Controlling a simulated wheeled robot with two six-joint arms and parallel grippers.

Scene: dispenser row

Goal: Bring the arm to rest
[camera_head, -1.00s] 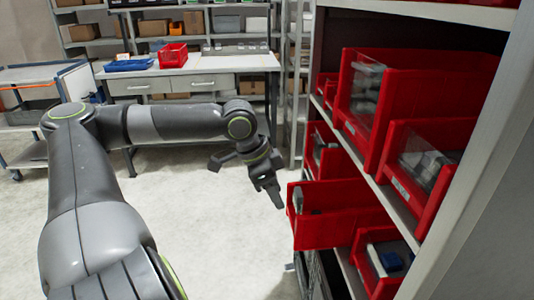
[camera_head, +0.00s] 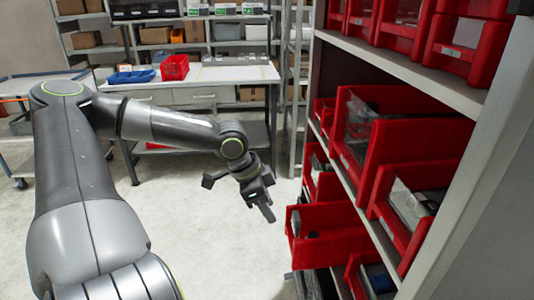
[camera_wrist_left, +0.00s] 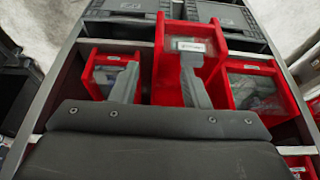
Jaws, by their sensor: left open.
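My left arm comes in from the left in the head view. Its left gripper (camera_head: 262,203) is open and empty, pointing down in front of the rack, just left of a red bin (camera_head: 340,242) that sticks out from its shelf. There is a visible gap between the gripper and that bin. In the left wrist view the two grey fingers (camera_wrist_left: 160,84) stand apart, with red bins beyond them. One red bin (camera_wrist_left: 224,40) with a white label reaches nearest. My right gripper is not in view.
The shelf rack (camera_head: 412,72) with several red bins fills the right side. A white workbench (camera_head: 215,76) at the back carries a red bin (camera_head: 174,67) and a blue tray (camera_head: 131,76). A cart (camera_head: 20,125) stands at left. The floor (camera_head: 225,265) between is clear.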

